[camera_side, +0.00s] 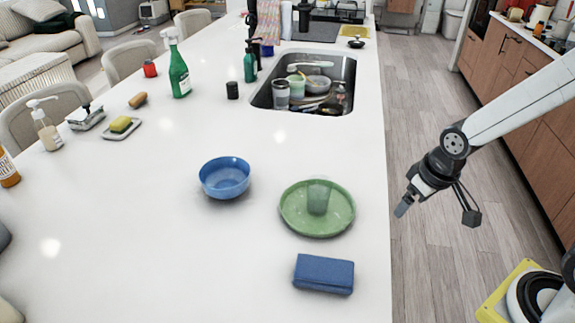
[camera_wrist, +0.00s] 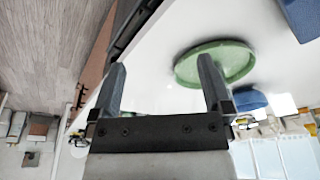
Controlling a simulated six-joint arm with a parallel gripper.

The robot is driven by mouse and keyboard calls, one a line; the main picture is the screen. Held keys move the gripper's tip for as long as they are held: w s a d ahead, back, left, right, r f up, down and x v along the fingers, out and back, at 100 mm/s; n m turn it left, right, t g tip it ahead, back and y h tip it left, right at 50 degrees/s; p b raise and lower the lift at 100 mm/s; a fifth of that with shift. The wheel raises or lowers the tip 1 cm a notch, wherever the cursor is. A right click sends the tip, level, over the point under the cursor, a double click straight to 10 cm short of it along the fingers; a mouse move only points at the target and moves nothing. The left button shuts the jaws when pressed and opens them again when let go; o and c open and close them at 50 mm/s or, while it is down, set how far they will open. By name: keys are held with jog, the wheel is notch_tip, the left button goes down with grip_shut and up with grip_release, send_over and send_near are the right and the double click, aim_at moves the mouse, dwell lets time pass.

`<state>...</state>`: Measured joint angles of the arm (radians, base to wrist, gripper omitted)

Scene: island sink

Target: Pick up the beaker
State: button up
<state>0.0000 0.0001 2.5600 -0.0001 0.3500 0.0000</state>
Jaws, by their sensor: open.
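A small translucent green beaker (camera_side: 318,197) stands upright on a round green plate (camera_side: 292,218) on the white counter. The plate also shows in the wrist view (camera_wrist: 240,65), where I cannot clearly make out the beaker. My gripper (camera_side: 405,205) is to the right of the plate, beyond the counter's right edge and apart from the beaker. In the wrist view my gripper (camera_wrist: 162,72) has its two fingers spread wide with nothing between them, and the plate is partly behind the right finger.
A blue bowl (camera_side: 225,179) is left of the plate and a blue box-like block (camera_side: 323,274) is in front of it. A sink (camera_side: 303,85) full of dishes is farther back. A green spray bottle (camera_side: 179,70) stands at back left.

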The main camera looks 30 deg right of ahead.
jog(key=shift+r, duration=0.2)
jog(key=shift+w+v, duration=0.55)
jog(key=shift+v, duration=1.8)
jog(key=w+a+m+g+y, duration=0.3)
jog(key=w+m+y, duration=1.1)
jog(key=w+m, duration=0.35)
send_near(318, 196)
jog(key=w, duration=0.2)
jog(key=shift+m+x, duration=0.25)
jog(key=shift+x, duration=1.2)
jog(key=shift+s, duration=0.15)
